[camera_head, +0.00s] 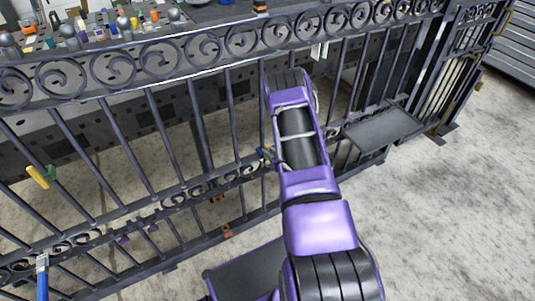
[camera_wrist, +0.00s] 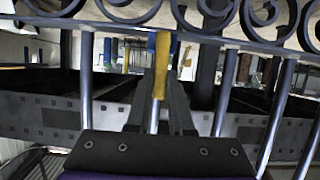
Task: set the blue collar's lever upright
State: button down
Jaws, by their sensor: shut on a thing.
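In the wrist view a yellow handle (camera_wrist: 160,67) on a pale stem stands nearly upright between the fingers of my gripper (camera_wrist: 161,95), which is shut on it. A bit of blue (camera_wrist: 152,43) shows just beside and behind the handle's top; I cannot tell whether it is the blue collar. In the head view small blue and yellow pieces (camera_head: 267,154) show at the gate bars, left of my purple arm. My arm hides the gripper there, and most of the lever's mounting is hidden.
The dark iron gate (camera_head: 215,46) has scroll bands and upright bars close around my gripper. A yellow lever (camera_head: 38,177) with a green part and a blue upright piece (camera_head: 42,277) are farther left. A cluttered bench stands behind. Open concrete floor (camera_head: 440,215) lies at right.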

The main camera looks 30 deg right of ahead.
jog(key=shift+d, duration=0.1)
dwell(0.3)
jog(key=c, duration=0.8)
grip_release()
jog(key=p+v, duration=0.2)
jog(key=v, duration=1.5)
jog(key=shift+s+d, duration=0.25)
jog(key=shift+s, duration=0.05)
